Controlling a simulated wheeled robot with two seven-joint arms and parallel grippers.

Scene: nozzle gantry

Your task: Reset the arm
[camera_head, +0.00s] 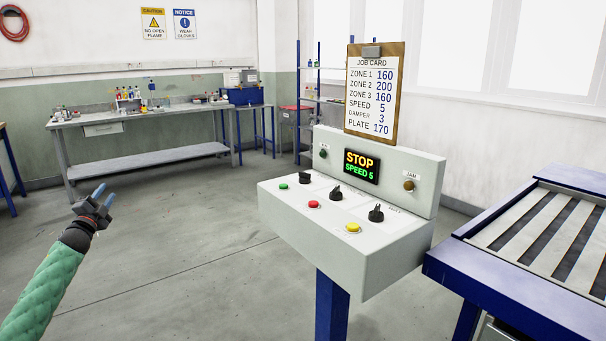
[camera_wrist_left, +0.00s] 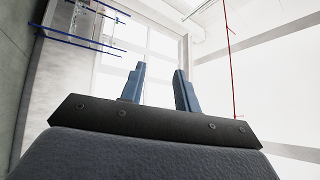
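My left gripper (camera_head: 101,198) is raised in the open at the left of the head view, on a green-sleeved arm, well apart from the control console. Its two blue fingers stand apart with nothing between them, and the left wrist view shows the same open fingers (camera_wrist_left: 160,88). My right gripper is in neither view.
A grey control console (camera_head: 345,250) on a blue post carries buttons, black knobs, a display (camera_head: 361,166) reading STOP, SPEED 5, and a job card (camera_head: 374,95). A blue-framed slatted conveyor (camera_head: 540,225) stands right. A workbench (camera_head: 140,112) is at the back. Floor between is clear.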

